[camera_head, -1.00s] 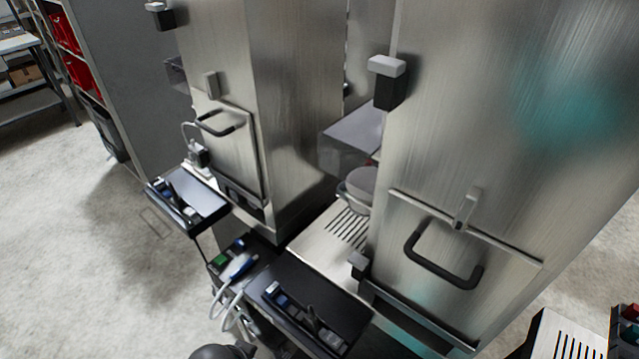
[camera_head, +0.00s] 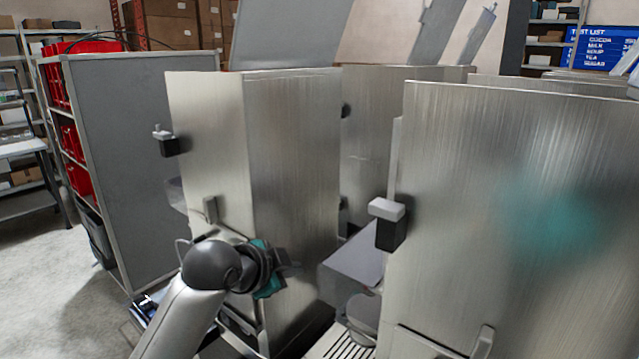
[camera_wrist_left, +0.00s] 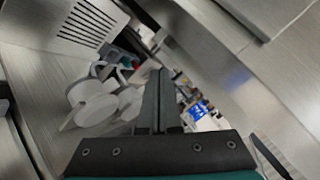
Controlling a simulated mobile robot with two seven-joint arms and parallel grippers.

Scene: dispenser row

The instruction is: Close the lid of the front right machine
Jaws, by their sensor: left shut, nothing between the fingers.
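Two tall brushed-metal machines stand nearest in the head view, a left one (camera_head: 290,180) and a right one (camera_head: 500,220). A flat grey panel, like a raised lid (camera_head: 290,35), stands tilted up above the left machine's top. No raised lid shows clearly above the right machine's top edge. I cannot tell from the picture which machine is the front right one. My left gripper (camera_head: 287,268) is in front of the left machine, below its top. Its fingers are together and empty in the left wrist view (camera_wrist_left: 160,75). My right gripper is not in view.
More metal machines (camera_head: 390,120) stand behind, with slanted panels (camera_head: 473,45) above them. A black bracket with a light cap (camera_head: 388,222) sticks out from the right machine. A grey cabinet with red bins (camera_head: 150,160) stands at left. Floor shows at far left.

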